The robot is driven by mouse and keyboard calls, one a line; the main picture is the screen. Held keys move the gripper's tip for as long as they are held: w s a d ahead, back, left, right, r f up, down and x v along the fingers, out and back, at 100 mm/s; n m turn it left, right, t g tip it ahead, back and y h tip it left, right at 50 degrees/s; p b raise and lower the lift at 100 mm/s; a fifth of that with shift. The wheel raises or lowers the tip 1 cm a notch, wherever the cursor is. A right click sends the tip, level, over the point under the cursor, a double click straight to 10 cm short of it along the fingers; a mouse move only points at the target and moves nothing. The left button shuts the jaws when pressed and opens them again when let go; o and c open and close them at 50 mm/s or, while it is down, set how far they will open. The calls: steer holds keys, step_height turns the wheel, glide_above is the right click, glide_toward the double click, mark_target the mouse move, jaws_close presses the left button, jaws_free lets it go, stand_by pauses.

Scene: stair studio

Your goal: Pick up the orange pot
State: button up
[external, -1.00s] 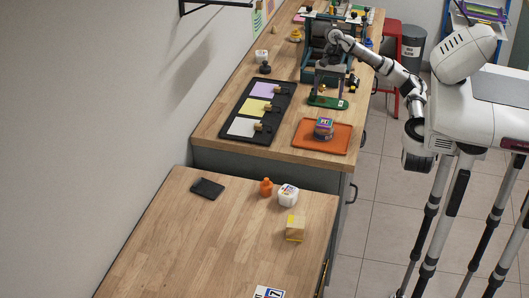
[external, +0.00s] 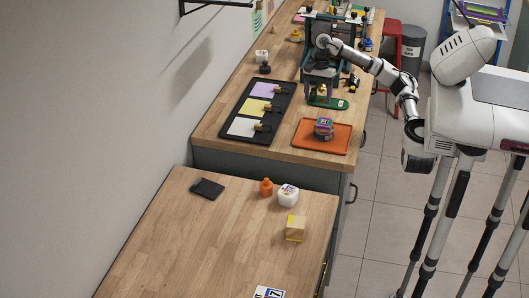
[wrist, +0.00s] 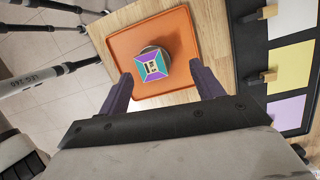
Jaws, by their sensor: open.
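A small orange pot (external: 266,188) stands upright on the near wooden table (external: 215,240) in the external view, just left of a white pot-like object (external: 288,195). The orange pot does not show in the wrist view. My gripper (wrist: 163,82) is open and empty, with its two purple fingers spread apart. In the external view it hangs over the far counter, near a green stand, well away from the orange pot. The wrist view looks down past the fingers at an orange tray (wrist: 122,43) bearing a colourful block-shaped item (wrist: 151,66).
The tray (external: 336,145) and a black board (external: 247,133) with coloured panels lie on the far counter. A yellow-and-wood block (external: 295,229) and a flat black item (external: 207,188) rest on the near table. Much of that table is clear.

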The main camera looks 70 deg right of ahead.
steer(key=w+a+f+m+h+b, duration=0.1)
steer(key=w+a+m, duration=0.1)
steer(key=w+a, duration=0.35)
steer(key=w+a+f+m+h+b, duration=0.1)
steer(key=w+a+m, duration=0.1)
steer(key=a, duration=0.7)
steer(key=m+h+b, duration=0.1)
steer(key=m+b, duration=0.1)
steer(key=m, duration=0.3)
glide_toward(266, 179)
steer(key=shift+s+d+f, duration=0.1)
steer(key=shift+s+d, duration=0.05)
steer(key=shift+s, duration=0.15)
step_height(266, 179, down, 8)
steer(key=shift+r+p, duration=0.15)
steer(key=shift+p, duration=0.2)
steer(key=shift+w+f+p, duration=0.1)
steer(key=shift+f+p, duration=0.55)
steer(key=shift+f, duration=2.05)
steer(key=c, duration=1.1)
steer(key=shift+c, duration=0.3)
steer(key=shift+r, duration=0.2)
